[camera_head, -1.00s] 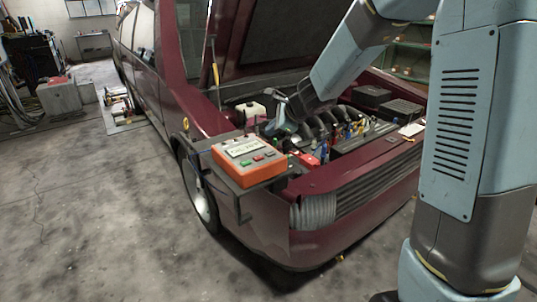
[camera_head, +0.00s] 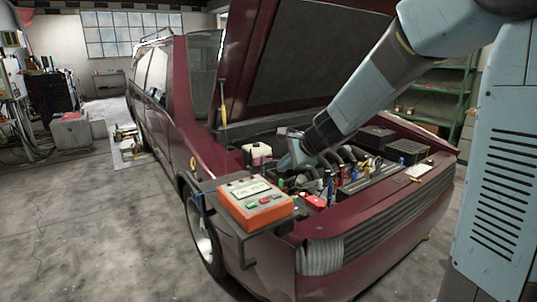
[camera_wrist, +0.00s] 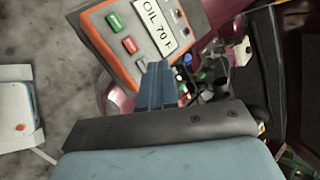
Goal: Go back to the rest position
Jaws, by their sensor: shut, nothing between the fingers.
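My gripper (camera_head: 294,148) is over the open engine bay (camera_head: 375,175) of the dark red car in the head view, at the end of my arm that reaches in from the upper right. In the wrist view my gripper's fingers (camera_wrist: 157,84) are together with nothing held. An orange control box (camera_head: 257,212) with a display and green and red buttons sits on a bracket at the car's front corner. The box also shows in the wrist view (camera_wrist: 100,46), just beyond the fingertips. Its display reads "OIL 70" and a further character.
The raised hood (camera_head: 300,55) stands behind my arm, with a yellow-handled prop (camera_head: 223,100) at its left. Several coloured caps and hoses fill the bay. A green shelf (camera_head: 440,90) stands at the back right.

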